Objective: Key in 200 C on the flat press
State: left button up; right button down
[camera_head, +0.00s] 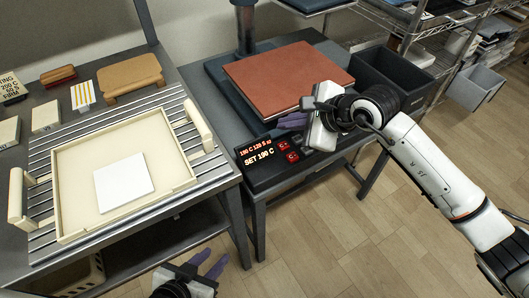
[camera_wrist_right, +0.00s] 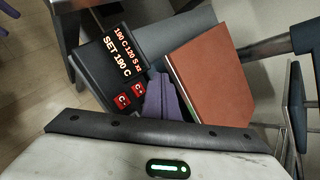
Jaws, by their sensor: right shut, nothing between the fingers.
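The flat press has a red-brown plate (camera_head: 290,76) and a dark control panel (camera_head: 258,180) at its front left. The panel's display (camera_head: 258,153) reads 190 C 120 S x2 above SET 190 C; it also reads so in the right wrist view (camera_wrist_right: 120,50). Two red buttons sit beside it, the upper one (camera_head: 284,145) seemingly C+ and the lower one (camera_head: 292,157) seemingly C-. My right gripper (camera_head: 285,124) is shut and empty, its purple fingers close beside the buttons; contact cannot be told. My left gripper (camera_head: 210,264) is open and empty at the bottom edge.
A cream tray frame (camera_head: 75,232) with a white square tile (camera_head: 123,183) lies on the slatted left table. Small blocks and signs stand behind it. A dark bin (camera_head: 395,78) stands right of the press, with a wire shelf (camera_head: 435,60) behind. The floor in front is clear.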

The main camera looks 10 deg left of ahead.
jog(key=s+a+r+m+t+y, duration=0.2)
jog(key=s+a+r+m+y, duration=0.45)
jog(key=s+m+y, duration=0.55)
jog(key=w+d+f+m+t+h, duration=0.1)
jog(key=d+f+m+t+h, duration=0.45)
jog(key=m, duration=0.85)
jog(key=w+d+f+m+t+h, duration=0.1)
jog(key=d+f+m+t+h, duration=0.1)
jog(key=d+f+m+h, duration=0.9)
jog(key=s+d+f+m+g, duration=0.2)
jog(key=s+f+m+g, duration=0.1)
jog(key=s+f+m, duration=0.3)
jog(key=s+d+f+m+g, duration=0.2)
jog(key=s+f+m+g, duration=0.2)
jog(key=s+m, duration=0.5)
notch_tip(320, 180, down, 2)
jog(key=shift+s+d+f, duration=0.1)
jog(key=shift+s+d, duration=0.3)
jog(key=shift+s, duration=0.5)
